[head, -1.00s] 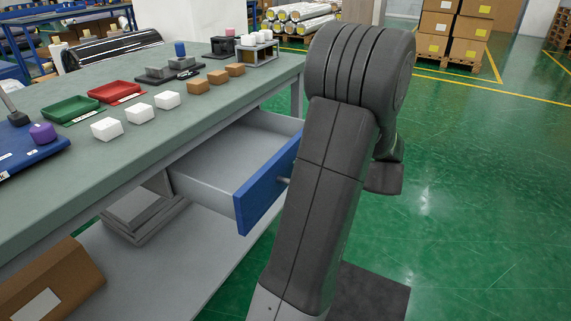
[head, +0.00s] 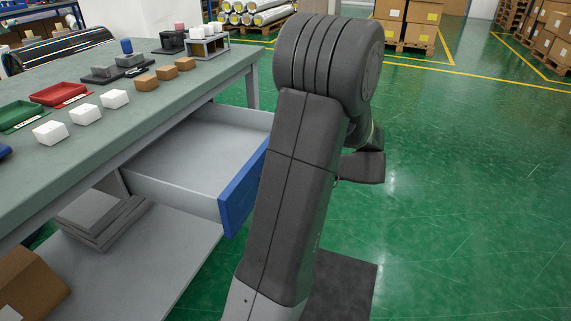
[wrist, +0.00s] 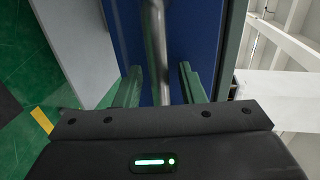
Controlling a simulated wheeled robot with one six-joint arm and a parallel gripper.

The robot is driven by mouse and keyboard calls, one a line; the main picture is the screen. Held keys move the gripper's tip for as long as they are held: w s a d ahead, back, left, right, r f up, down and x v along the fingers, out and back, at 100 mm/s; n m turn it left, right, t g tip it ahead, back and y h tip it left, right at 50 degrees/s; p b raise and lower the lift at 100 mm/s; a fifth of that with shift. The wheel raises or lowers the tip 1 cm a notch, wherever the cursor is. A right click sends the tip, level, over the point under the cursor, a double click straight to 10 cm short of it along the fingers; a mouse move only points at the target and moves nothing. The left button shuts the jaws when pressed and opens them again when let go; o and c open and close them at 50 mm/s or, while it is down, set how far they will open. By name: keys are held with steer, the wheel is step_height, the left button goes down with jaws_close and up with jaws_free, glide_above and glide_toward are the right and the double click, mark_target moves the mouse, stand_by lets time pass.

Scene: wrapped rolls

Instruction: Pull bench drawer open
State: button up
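The bench drawer stands well out of the bench, with its grey inside (head: 205,145) empty and its blue front (head: 238,195) partly hidden by my arm. In the wrist view the blue front (wrist: 195,35) fills the middle, with the metal bar handle (wrist: 156,45) running across it. My gripper (wrist: 160,78) has its two fingers close in on either side of the bar. Thin gaps seem to show beside the bar, but the drawer has moved along with my gripper. In the head view my arm hides the fingers and the handle.
The bench top (head: 130,125) holds white blocks, brown blocks, a red tray (head: 60,93) and a green tray. Below is a shelf (head: 150,260) with a cardboard box (head: 28,285). Green floor to the right is clear; pallets of boxes (head: 405,25) stand far back.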

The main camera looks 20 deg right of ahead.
steer(key=p+v, duration=0.3)
steer(key=v, duration=1.1)
steer(key=shift+w+a, duration=0.1)
steer(key=b+x, duration=0.3)
steer(key=x, duration=1.1)
